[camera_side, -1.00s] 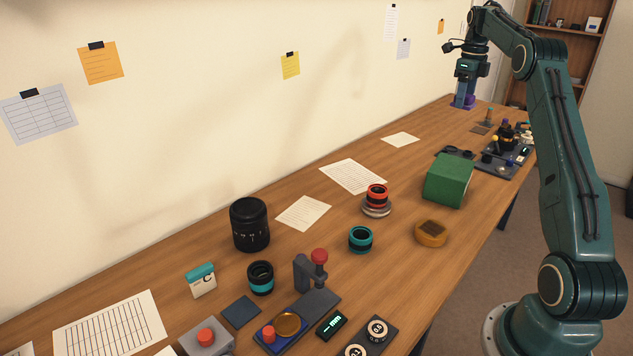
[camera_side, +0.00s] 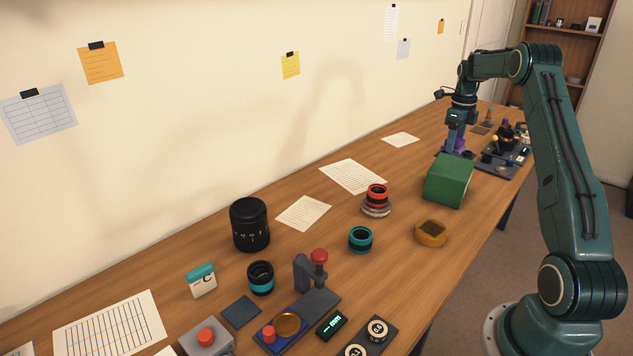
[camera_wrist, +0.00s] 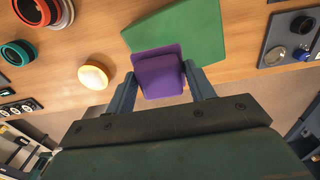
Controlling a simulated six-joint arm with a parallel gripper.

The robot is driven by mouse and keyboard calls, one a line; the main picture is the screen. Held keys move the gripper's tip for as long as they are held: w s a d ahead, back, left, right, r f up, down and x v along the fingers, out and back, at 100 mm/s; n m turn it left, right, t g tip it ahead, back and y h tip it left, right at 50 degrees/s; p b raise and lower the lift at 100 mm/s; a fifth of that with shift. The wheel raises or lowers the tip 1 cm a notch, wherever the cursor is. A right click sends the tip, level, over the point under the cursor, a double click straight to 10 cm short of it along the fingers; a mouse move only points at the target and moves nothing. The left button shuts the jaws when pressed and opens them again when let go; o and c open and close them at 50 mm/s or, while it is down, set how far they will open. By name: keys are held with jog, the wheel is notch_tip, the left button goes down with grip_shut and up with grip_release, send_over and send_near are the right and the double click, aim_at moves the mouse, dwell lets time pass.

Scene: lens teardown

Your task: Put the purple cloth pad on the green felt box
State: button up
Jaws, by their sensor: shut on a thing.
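The purple cloth pad (camera_wrist: 159,72) is between the two fingers of my gripper (camera_wrist: 160,80) in the wrist view. My gripper is shut on it. In the side view the pad (camera_side: 455,147) shows at the tip of my gripper (camera_side: 454,138), just behind the green felt box. The green felt box (camera_side: 449,181) stands on the table with its top bare in the side view. In the wrist view the box (camera_wrist: 190,32) lies beyond the pad, which covers part of it. The pad appears above or beside the box; I cannot tell the exact gap.
A dark tray with several small parts (camera_side: 503,160) stands right of the box. An amber dish (camera_side: 431,234), a red ring stack (camera_side: 376,200) and a teal ring (camera_side: 360,239) stand in front and to the left. Paper sheets (camera_side: 352,175) lie along the wall side.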

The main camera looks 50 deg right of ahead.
aim_at(449, 169)
jog(key=shift+f, duration=3.35)
jog(key=shift+f, duration=0.15)
jog(key=o, duration=0.9)
jog(key=shift+o, duration=0.2)
notch_tip(449, 169, up, 12)
jog(key=shift+r, duration=0.2)
jog(key=shift+a, duration=0.1)
